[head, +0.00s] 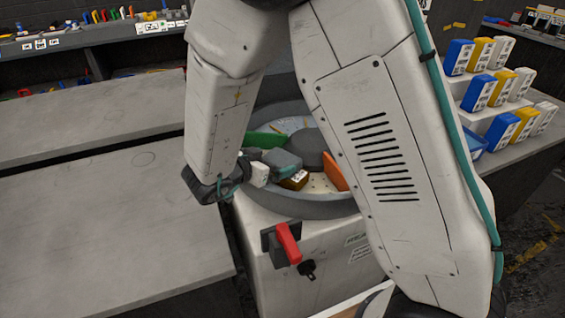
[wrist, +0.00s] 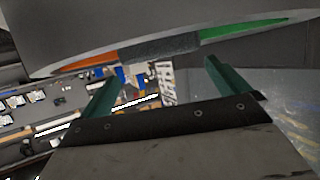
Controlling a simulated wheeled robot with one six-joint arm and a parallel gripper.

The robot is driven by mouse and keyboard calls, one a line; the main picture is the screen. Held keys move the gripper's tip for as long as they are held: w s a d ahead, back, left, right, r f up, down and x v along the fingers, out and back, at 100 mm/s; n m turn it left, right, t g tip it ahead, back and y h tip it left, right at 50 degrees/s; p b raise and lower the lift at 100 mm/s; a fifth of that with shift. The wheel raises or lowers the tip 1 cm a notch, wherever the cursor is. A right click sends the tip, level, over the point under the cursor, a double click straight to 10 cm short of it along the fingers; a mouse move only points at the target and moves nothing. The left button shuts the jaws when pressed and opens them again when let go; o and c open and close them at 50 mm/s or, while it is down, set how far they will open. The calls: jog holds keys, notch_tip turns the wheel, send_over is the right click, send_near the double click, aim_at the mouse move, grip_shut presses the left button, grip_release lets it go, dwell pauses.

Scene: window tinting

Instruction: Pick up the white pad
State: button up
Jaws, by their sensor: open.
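My gripper (head: 287,163) is over the near part of a round grey turntable bin (head: 270,205) in the head view. In the wrist view its two teal fingers (wrist: 163,68) are apart with nothing held between them. I cannot pick out a separate white pad with certainty. White blocks (head: 521,84) stand among blue and yellow ones on a stepped rack at the right; I cannot tell whether one is the pad. A small brown-yellow block (head: 294,180) lies in the bin, just beside the gripper. My arm hides much of the bin.
The bin has a green divider (head: 264,140), an orange divider (head: 334,170) and a grey centre hub (head: 312,138). A red-handled switch (head: 288,243) sticks out of its front. A bare grey table (head: 110,235) lies at the left. Cluttered shelves (head: 90,40) stand behind.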

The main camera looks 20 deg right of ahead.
aim_at(281, 159)
jog(key=x, duration=0.6)
jog(key=shift+w+a+f, duration=0.1)
jog(key=shift+f, duration=0.25)
jog(key=c, duration=0.7)
